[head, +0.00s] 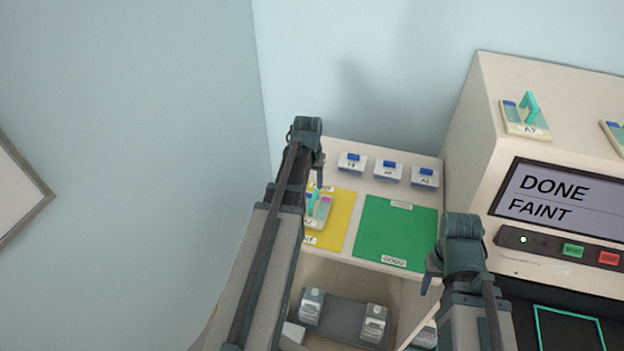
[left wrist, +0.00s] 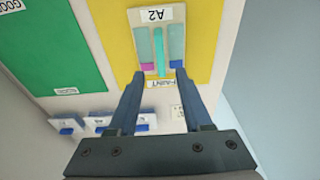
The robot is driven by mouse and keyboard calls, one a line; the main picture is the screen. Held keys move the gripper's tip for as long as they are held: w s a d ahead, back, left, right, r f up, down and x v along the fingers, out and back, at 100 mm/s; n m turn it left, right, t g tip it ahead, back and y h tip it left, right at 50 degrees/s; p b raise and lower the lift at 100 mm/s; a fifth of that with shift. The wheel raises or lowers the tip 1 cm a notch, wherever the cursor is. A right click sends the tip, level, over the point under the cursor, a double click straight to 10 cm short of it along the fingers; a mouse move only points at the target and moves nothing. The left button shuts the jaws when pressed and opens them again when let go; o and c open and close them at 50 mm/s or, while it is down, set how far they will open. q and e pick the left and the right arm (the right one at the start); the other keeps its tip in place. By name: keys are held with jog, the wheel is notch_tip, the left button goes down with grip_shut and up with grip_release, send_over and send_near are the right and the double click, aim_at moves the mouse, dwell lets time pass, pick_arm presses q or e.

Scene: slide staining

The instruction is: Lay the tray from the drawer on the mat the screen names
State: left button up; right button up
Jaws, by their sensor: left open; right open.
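The tray labelled A2 (head: 322,210) lies on the yellow mat (head: 343,232). In the left wrist view the tray (left wrist: 160,15) has two slides and a teal upright handle (left wrist: 160,52). The yellow mat (left wrist: 203,25) carries a FAINT label there. The screen (head: 570,195) reads DONE and FAINT. My left gripper (head: 318,178) is at the tray; in the left wrist view its open fingertips (left wrist: 161,74) are on either side of the handle's line, with nothing gripped. My right gripper (head: 430,276) is open near the green mat's front right corner.
A green mat (head: 398,230) labelled GOOD lies bare beside the yellow one. Several small labelled blocks with blue tops (head: 388,170) stand behind the mats. Below is an open space with a grey holder (head: 343,318) and bottles. Another tray (head: 526,118) sits on the machine.

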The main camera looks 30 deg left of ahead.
pick_arm(q)
jog(key=shift+r, duration=0.6)
jog(key=s+d+m, duration=0.2)
jog(key=s+d, duration=0.3)
jog(key=d, duration=0.5)
jog(key=s+d+m+g, duration=0.1)
jog(key=s+d, duration=0.4)
jog(key=d, duration=0.5)
jog(key=s+d+m+g, duration=0.1)
jog(key=s+d+m, duration=0.2)
jog(key=d, duration=0.7)
jog(key=shift+s+d+y, duration=0.35)
jog(key=shift+s+y, duration=0.05)
jog(key=shift+s, duration=0.65)
jog(key=shift+f, duration=0.1)
